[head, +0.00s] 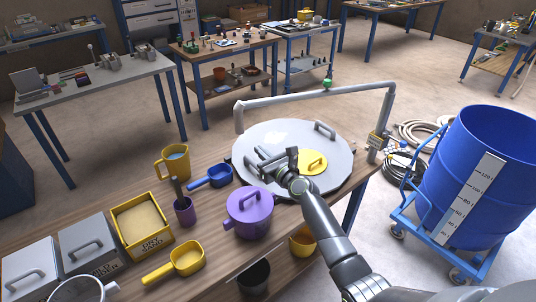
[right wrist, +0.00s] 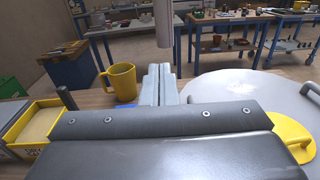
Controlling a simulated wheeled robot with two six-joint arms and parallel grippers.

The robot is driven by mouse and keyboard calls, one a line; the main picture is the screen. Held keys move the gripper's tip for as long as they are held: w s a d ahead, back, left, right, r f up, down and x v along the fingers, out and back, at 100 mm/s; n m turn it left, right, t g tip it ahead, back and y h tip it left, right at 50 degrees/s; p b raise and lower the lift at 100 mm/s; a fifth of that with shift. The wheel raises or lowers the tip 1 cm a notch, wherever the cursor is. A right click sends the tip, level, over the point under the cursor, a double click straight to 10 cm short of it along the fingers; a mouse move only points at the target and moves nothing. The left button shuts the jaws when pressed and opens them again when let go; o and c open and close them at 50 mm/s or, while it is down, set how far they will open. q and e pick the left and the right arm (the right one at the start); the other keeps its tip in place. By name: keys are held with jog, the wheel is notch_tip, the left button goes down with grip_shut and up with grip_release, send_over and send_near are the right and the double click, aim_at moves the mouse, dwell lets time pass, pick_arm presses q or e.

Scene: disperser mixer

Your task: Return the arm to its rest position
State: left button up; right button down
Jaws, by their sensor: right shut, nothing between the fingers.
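My right arm comes in from the lower right of the head view. Its gripper (head: 268,157) is over the large round grey lid (head: 272,133) of the mixer. In the right wrist view the two fingers of this gripper (right wrist: 160,85) are side by side, shut and empty. A yellow round cap (head: 313,162) lies on the lid beside the gripper; it also shows in the right wrist view (right wrist: 290,135). The height of the gripper above the lid is hard to tell. My left gripper is not in view.
On the wooden table (head: 215,262) stand a purple lidded pot (head: 251,213), a blue scoop (head: 212,177), a yellow jug (head: 174,163), a purple cup (head: 185,211), a yellow box (head: 141,226) and a yellow scoop (head: 182,261). A grey pipe (head: 300,95) arches behind the lid. A blue drum (head: 480,165) is right.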

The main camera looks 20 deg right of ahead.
jog(key=s+d+f+n+g+h+b, duration=0.25)
jog(key=s+f+n, duration=0.4)
jog(key=f, duration=0.75)
jog(key=s+d+f+n+g+h+b, duration=0.1)
jog(key=s+d+f+n+g, duration=0.25)
jog(key=s+f, duration=0.8)
jog(key=s+d+f+n+g+h+b, duration=0.1)
jog(key=s+d+f+n+g, duration=0.35)
jog(key=f, duration=1.15)
pick_arm(q)
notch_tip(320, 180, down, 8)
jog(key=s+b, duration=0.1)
jog(key=b, duration=0.3)
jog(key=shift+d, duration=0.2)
pick_arm(e)
jog(key=s+f+n+g, duration=0.1)
jog(key=s+f+n, duration=0.4)
jog(key=s, duration=0.8)
jog(key=s+f+n+g+h, duration=0.1)
jog(key=s+f+n, duration=0.5)
jog(key=s, duration=0.8)
jog(key=s+f+n+g, duration=0.3)
jog(key=s+f+n, duration=0.3)
jog(key=s, duration=0.8)
jog(key=shift+d+f+h, duration=0.25)
jog(key=shift+f+h, duration=0.1)
jog(key=shift+f, duration=0.6)
